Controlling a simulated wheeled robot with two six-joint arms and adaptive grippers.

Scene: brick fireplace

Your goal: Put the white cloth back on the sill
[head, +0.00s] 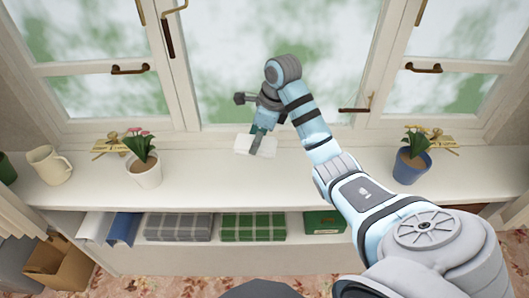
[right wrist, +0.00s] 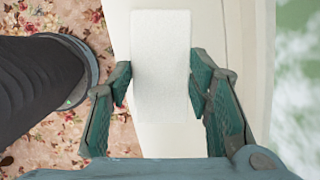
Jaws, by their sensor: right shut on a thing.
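The white cloth (head: 243,144) is a small folded pad over the middle of the white sill (head: 205,170), below the middle window. My right gripper (head: 258,142) reaches over it from the right side of the head view. In the right wrist view, the cloth (right wrist: 160,50) lies between the two green fingers of the right gripper (right wrist: 160,88), which is shut on its sides. I cannot tell whether the cloth touches the sill or is just above it. My left gripper is not in view.
A pink-flowered pot (head: 146,172) and a cream jug (head: 50,166) stand on the left of the sill. A blue pot (head: 409,167) stands on the right. The sill around the cloth is clear. Folded checked cloths (head: 253,227) lie on the shelf below.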

